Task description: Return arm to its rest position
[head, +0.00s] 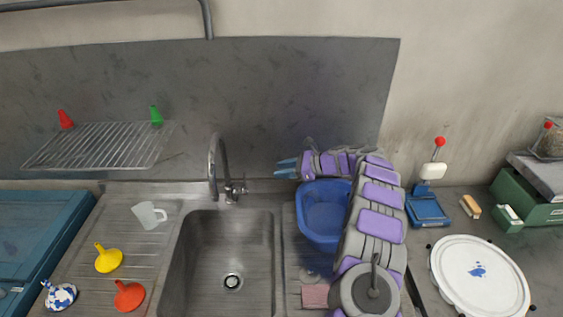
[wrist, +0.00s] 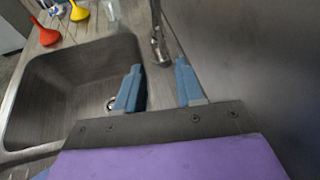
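My arm reaches over the counter right of the sink in the head view, bent so that my gripper (head: 286,168) points left. My gripper is above the back of the blue basin (head: 324,212), near the grey splashback. In the wrist view the two blue fingers of my gripper (wrist: 158,90) stand apart with nothing between them. The steel sink (wrist: 75,85) and the tap (wrist: 158,40) show beyond the fingers. My arm hides part of the basin's right side and some of the counter.
The tap (head: 216,165) stands left of my gripper. A wire rack (head: 100,147) holds a red and a green funnel. A jug (head: 149,215) and yellow funnel (head: 108,258) lie on the drainboard.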

